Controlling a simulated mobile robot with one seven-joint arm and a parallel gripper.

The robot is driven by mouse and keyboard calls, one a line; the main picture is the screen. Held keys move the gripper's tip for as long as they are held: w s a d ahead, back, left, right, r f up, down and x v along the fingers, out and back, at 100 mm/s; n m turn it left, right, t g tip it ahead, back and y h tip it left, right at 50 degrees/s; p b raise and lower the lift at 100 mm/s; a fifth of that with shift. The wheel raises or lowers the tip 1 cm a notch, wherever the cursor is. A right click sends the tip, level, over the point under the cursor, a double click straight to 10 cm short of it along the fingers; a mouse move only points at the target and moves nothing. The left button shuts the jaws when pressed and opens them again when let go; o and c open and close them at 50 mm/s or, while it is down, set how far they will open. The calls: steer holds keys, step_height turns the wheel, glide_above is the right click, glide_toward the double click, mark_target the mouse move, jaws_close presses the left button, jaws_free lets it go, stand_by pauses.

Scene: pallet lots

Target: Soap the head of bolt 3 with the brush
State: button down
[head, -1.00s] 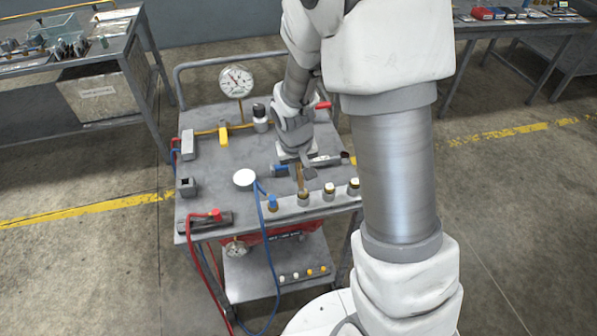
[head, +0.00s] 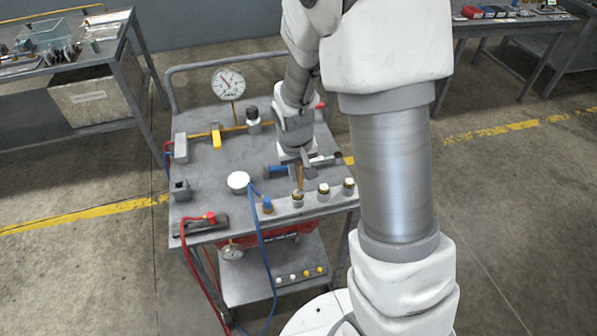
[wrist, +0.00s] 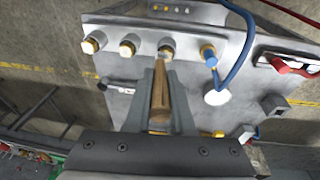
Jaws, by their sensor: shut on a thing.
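My gripper (head: 302,165) is shut on the brush (wrist: 160,98), which has a wooden handle. The brush points down at the front row of the cart. In the wrist view its tip overlaps the top of a bolt (wrist: 167,45) next to the blue-hosed one; I cannot tell whether it touches. The same bolt shows in the head view (head: 297,199). Two more bolts with pale heads (head: 323,190) (head: 348,187) stand to its right there. The bolt with the blue hose (head: 267,207) is to its left. No numbers are readable.
The grey cart top (head: 215,155) carries a pressure gauge (head: 228,84), a yellow-handled valve (head: 217,137), a white round disc (head: 238,180) and a red hose fitting (head: 208,218). Blue and red hoses hang over the front edge. A bench (head: 110,50) stands at the left.

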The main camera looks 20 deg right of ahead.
steer(key=shift+a, duration=0.15)
steer(key=shift+w+a, duration=0.1)
steer(key=shift+a, duration=0.25)
steer(key=shift+a, duration=0.15)
steer(key=shift+a+b, duration=0.25)
steer(key=shift+b, duration=0.1)
steer(key=shift+d, duration=0.1)
steer(key=shift+d+f, duration=0.1)
steer(key=shift+d, duration=0.25)
steer(key=shift+d, duration=0.1)
steer(key=shift+d, duration=0.35)
